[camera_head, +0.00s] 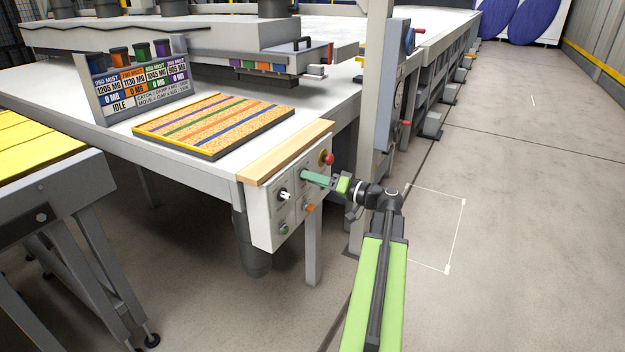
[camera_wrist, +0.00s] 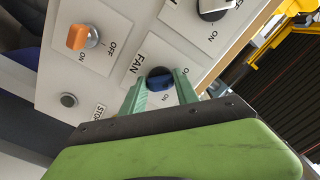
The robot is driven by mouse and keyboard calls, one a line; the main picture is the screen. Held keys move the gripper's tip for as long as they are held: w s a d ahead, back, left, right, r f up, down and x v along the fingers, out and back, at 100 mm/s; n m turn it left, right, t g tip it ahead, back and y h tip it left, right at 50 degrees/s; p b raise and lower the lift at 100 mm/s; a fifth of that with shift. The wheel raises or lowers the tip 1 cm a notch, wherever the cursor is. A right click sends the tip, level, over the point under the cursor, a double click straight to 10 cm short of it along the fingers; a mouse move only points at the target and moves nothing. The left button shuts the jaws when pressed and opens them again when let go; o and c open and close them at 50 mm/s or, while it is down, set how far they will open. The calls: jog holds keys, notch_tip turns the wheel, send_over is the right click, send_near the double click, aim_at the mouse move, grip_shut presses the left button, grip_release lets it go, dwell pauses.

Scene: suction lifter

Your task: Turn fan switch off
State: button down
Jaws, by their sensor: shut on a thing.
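In the head view my gripper (camera_head: 307,177) reaches the front of the grey control panel (camera_head: 262,218) from the right and hides the fan knob.
An orange knob (camera_wrist: 80,37) with ON and OFF marks, a STOP button (camera_wrist: 69,100) and a black-and-white knob (camera_wrist: 213,8) sit near the fan switch. A red button (camera_head: 327,158) is at the panel's upper right. A grey post (camera_head: 379,100) stands close behind my wrist. Floor at right is clear.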

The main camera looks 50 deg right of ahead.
jog(key=c, duration=1)
grip_release()
jog(key=shift+o, duration=0.2)
jog(key=v, duration=1.7)
jog(key=shift+s, duration=0.3)
jog(key=shift+f, duration=0.1)
